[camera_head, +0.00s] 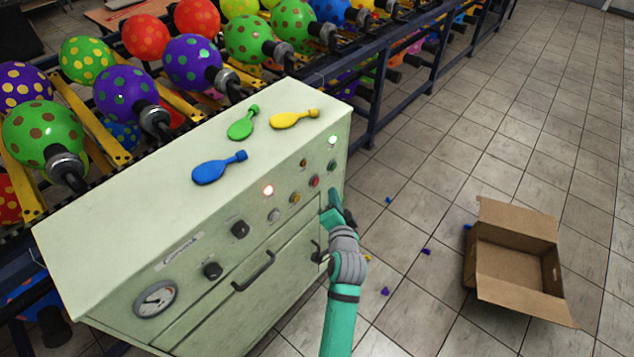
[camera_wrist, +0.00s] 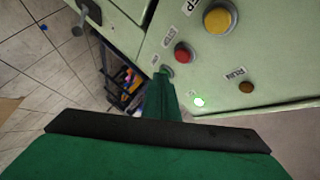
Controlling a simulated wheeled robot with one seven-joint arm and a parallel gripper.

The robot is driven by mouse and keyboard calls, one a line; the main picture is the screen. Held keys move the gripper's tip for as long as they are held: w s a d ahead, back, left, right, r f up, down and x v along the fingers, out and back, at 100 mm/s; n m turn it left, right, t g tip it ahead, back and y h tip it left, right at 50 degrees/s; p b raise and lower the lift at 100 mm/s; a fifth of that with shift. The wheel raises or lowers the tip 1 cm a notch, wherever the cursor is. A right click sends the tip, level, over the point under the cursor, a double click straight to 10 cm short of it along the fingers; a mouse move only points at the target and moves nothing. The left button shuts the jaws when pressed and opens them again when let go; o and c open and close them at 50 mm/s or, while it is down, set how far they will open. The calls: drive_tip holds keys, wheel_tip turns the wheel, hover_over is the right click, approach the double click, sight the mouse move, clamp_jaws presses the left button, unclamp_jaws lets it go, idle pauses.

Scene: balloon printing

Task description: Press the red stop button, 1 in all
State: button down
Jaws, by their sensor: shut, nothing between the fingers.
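The red button (camera_head: 314,181) is on the sloped front panel of the pale green cabinet (camera_head: 180,205). It also shows in the wrist view (camera_wrist: 183,54), with a small label beside it. A green button (camera_head: 332,166) sits to its right, and a yellow one (camera_head: 295,198) to its left. My gripper (camera_head: 335,201) is shut and empty at the cabinet's right end, just right of and below the red button. In the wrist view my green fingertip (camera_wrist: 161,82) lies close to the green button (camera_wrist: 167,71); whether they touch I cannot tell. It is apart from the red button.
A lit lamp (camera_head: 332,140) and a dark amber lamp (camera_head: 304,162) are above the buttons. Dark knobs (camera_head: 240,230), a gauge (camera_head: 155,299) and a drawer handle (camera_head: 254,272) are on the front. Flat balloons (camera_head: 219,167) lie on top. An open carton (camera_head: 515,264) stands on the floor.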

sight(315, 181)
drive_tip(key=shift+w+a, duration=0.9)
drive_tip(key=shift+a, duration=0.3)
drive_tip(key=shift+a, duration=0.1)
idle(1.2)
drive_tip(key=shift+w+a, duration=0.3)
drive_tip(key=shift+w, duration=0.1)
